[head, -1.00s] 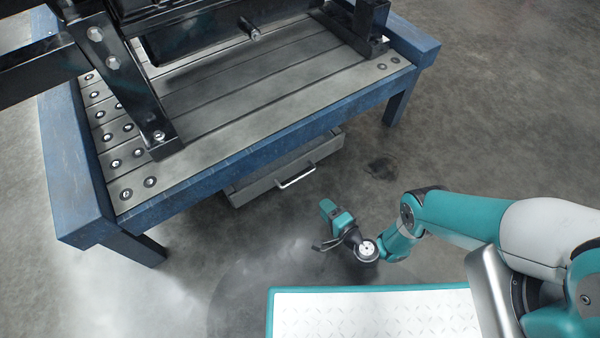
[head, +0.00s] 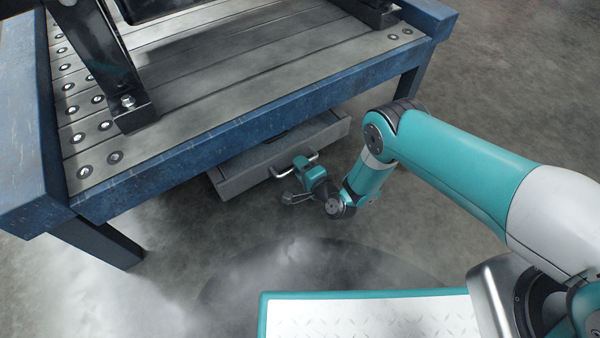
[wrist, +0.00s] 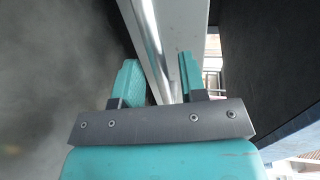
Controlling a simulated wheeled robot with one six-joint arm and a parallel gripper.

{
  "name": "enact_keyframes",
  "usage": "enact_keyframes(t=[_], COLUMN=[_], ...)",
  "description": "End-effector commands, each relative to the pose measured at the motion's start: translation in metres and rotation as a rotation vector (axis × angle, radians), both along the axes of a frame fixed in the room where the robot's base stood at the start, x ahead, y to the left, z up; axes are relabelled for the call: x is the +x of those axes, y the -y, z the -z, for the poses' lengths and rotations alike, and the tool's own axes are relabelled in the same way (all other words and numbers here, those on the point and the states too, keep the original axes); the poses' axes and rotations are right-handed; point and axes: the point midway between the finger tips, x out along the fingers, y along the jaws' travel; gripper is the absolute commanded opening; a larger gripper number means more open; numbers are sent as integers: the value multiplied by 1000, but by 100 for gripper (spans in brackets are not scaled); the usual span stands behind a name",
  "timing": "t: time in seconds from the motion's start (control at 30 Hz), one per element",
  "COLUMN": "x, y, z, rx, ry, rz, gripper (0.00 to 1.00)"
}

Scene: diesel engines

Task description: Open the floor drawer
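The floor drawer (head: 236,180) is a grey, low box under the blue-framed bench, its front showing just past the bench edge. Its bar handle (head: 281,172) is on the front and partly hidden by my gripper (head: 300,166). In the wrist view, my gripper (wrist: 158,76) has its two teal fingers apart. The silver handle (wrist: 152,50) runs between them, with a visible gap to each finger. The grey drawer front (wrist: 178,25) lies behind the handle. I cannot tell whether either finger touches the handle.
The bench (head: 180,172) overhangs the drawer, with its legs (head: 105,243) at the sides. Dark engine supports (head: 100,60) stand on its slatted top. The concrete floor (head: 190,270) in front of the drawer is clear up to my base.

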Motion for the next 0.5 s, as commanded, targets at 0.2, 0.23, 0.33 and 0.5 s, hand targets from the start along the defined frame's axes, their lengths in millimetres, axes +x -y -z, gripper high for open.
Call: enact_keyframes(t=[0.2, 0.23, 0.33, 0.5], x=[7, 8, 8, 8], y=[-5, -5, -6, -6], z=[2, 2, 1, 1], rx=[1, 1, 1, 0], ry=[1, 1, 1, 1], rz=[0, 0, 0, 1], gripper=[38, 38, 38, 38])
